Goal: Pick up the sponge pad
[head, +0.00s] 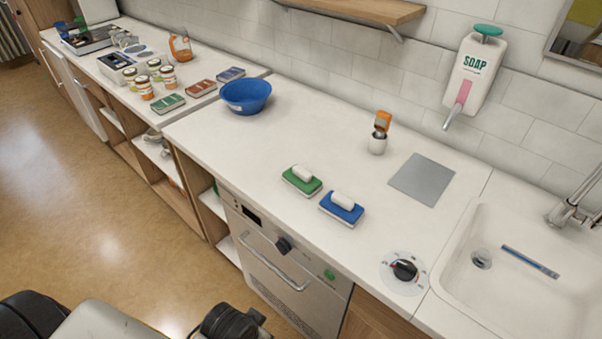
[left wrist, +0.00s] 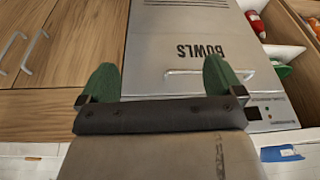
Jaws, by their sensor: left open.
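Two sponge-like pads lie side by side on the white counter in the head view. One is a green pad (head: 301,182) and the other, to its right and nearer, is a blue pad (head: 342,209); each has a pale edge and a small white block on top. I cannot tell which is the sponge pad meant. My left gripper (left wrist: 158,78) shows in the left wrist view, with its two green fingers wide apart and nothing between them. It is in front of a grey appliance front marked BOWLS (left wrist: 188,50), away from both pads. My right gripper is not in view.
A blue bowl (head: 246,96) stands left of the pads. A small cup (head: 377,145) and a grey plate (head: 422,179) are behind them. A dial (head: 405,270) and sink (head: 470,300) are to the right. Jars (head: 154,68) stand on the far-left counter. Counter around the pads is clear.

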